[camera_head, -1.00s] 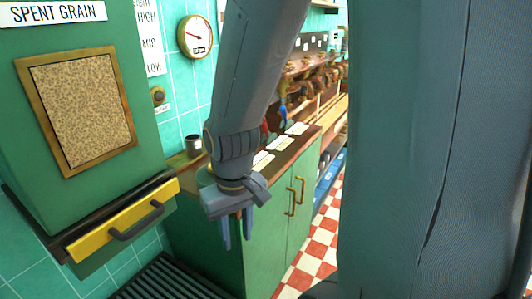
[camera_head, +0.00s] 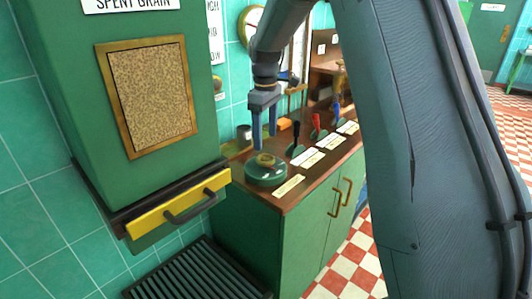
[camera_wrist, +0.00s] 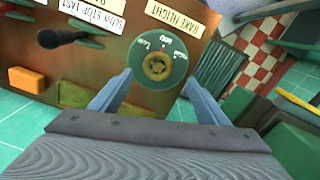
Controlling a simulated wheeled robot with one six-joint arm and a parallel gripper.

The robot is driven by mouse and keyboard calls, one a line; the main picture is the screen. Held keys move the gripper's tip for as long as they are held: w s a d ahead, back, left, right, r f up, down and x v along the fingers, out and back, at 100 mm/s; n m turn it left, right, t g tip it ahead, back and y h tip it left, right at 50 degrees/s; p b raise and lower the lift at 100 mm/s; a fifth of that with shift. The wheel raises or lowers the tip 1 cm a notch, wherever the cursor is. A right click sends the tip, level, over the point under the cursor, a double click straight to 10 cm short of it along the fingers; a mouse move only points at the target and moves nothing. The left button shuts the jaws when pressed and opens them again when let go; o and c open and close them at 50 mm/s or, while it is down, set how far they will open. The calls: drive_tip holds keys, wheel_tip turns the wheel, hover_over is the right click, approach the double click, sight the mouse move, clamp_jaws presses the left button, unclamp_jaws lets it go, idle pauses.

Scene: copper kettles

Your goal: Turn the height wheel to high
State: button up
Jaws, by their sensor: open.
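The height wheel is a round green dial (camera_head: 266,174) with a brass knob in its middle, lying on the wooden counter top. In the wrist view the dial (camera_wrist: 145,75) shows small white low, mid and high marks and a tiny red mark; I cannot tell surely where it is set. A "RAKE HEIGHT" label (camera_wrist: 182,15) lies beside it. My gripper (camera_head: 264,142) points down just above the dial, open and empty. In the wrist view its fingers (camera_wrist: 159,78) stand apart on either side of the knob, seemingly not touching it.
Black, red and blue levers (camera_head: 316,125) with white labels stand right of the dial.

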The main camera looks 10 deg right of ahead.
sight(265, 157)
drive_tip(key=shift+w, duration=0.3)
drive_tip(key=shift+f, duration=0.3)
drive_tip(key=shift+f+p, duration=0.95)
drive_tip(key=shift+f, duration=2.5)
drive_tip(key=shift+w, duration=0.1)
drive_tip(key=c, duration=1)
